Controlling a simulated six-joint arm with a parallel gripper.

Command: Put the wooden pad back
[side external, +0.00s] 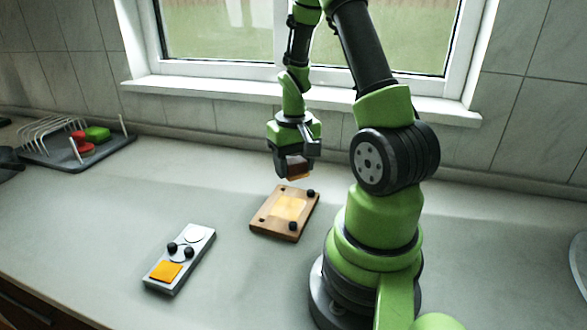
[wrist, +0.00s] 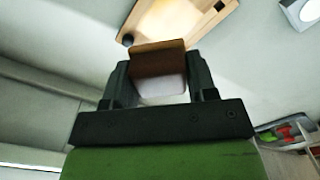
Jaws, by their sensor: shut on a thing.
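My gripper (side external: 296,160) is shut on a small brown block with a tan-orange lower face, which looks like the wooden pad (side external: 298,174). In the wrist view the pad (wrist: 158,62) sits between the two fingers, its tan edge facing the board. A wooden board (side external: 270,228) with small dark knobs and a pale yellow square on top lies on the counter. My gripper holds the pad above the board's far edge, apart from it. The board also shows at the top of the wrist view (wrist: 215,18).
A light grey panel (side external: 196,256) with dark knobs, a white disc and an orange square lies left of the board. A dark dish rack (side external: 55,160) with red and green items stands at the far left. The window wall is behind; counter between is clear.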

